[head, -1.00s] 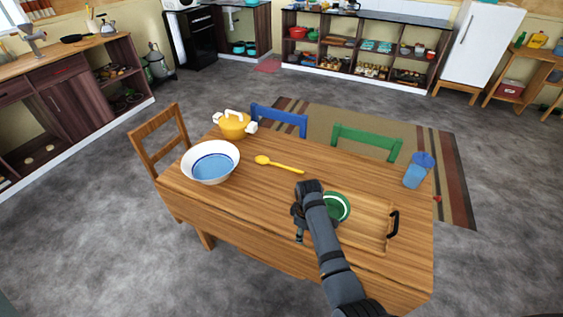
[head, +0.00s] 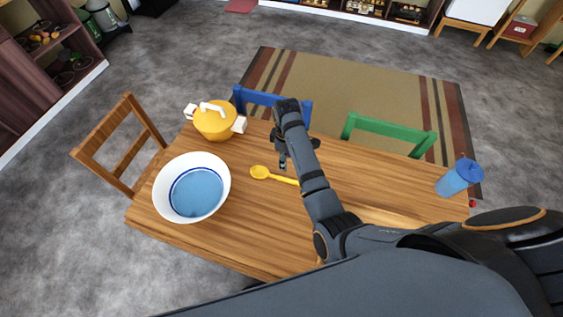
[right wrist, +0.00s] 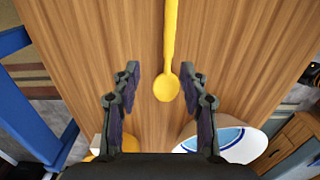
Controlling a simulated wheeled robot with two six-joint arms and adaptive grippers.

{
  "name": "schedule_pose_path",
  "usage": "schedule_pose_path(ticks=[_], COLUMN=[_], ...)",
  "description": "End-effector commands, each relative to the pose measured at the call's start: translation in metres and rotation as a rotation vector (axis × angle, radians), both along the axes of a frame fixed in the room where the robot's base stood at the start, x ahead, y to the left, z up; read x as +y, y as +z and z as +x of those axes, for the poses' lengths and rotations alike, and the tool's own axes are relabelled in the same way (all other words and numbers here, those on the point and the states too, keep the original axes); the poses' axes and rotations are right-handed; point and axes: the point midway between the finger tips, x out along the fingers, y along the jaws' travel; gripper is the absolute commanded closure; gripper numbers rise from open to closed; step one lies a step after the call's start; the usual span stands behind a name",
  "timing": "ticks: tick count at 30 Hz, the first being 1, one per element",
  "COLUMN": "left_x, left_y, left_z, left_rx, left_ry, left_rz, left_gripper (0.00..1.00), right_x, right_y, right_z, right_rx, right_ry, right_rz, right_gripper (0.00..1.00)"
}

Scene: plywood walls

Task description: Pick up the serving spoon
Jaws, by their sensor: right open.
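The yellow serving spoon (head: 260,172) lies on the wooden table, its bowl to the left and its handle running right, partly hidden behind my right arm in the head view. My right gripper (head: 282,163) is over the table close to the spoon. In the right wrist view, the open fingers (right wrist: 160,72) stand on either side of the spoon's bowl (right wrist: 167,88), with the handle stretching away up the picture. Nothing is between the fingers but the view of the spoon and table; I cannot tell the exact height gap. My left gripper is not in view.
A white bowl with blue inside (head: 167,187) stands left of the spoon. A yellow pot with white handles (head: 214,123) is behind it. Blue (head: 243,97) and green (head: 392,131) chairs line the far edge.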

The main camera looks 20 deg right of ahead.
Motion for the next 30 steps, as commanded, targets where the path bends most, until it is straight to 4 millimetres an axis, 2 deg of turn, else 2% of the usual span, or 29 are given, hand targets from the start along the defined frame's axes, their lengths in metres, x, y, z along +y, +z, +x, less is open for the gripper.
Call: schedule_pose_path(ticks=[2,6,10,13,18,20,24,30], left_x=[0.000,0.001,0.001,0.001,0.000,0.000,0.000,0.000], left_y=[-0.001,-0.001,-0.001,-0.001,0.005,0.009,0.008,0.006], left_z=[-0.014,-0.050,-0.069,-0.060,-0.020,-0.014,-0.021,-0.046], left_rx=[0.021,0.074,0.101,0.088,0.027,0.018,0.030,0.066], left_ry=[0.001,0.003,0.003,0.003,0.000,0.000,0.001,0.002], left_rz=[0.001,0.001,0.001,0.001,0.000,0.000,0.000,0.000], left_gripper=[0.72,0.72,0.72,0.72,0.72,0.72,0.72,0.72], right_x=[0.000,0.000,0.000,-0.001,-0.001,-0.002,-0.003,-0.003], right_y=[-0.003,-0.026,-0.046,-0.052,-0.060,-0.070,-0.095,-0.105], right_z=[-0.001,-0.002,-0.002,-0.002,-0.004,-0.006,-0.007,-0.007], right_rx=[0.003,0.005,0.003,0.001,0.003,0.006,0.002,0.001], right_ry=[0.000,0.000,0.000,-0.001,0.000,0.000,0.000,-0.002], right_rz=[-0.001,0.000,-0.001,0.000,-0.001,-0.001,0.000,0.001], right_gripper=[0.56,0.56,0.56,0.56,0.56,0.56,0.56,0.56])
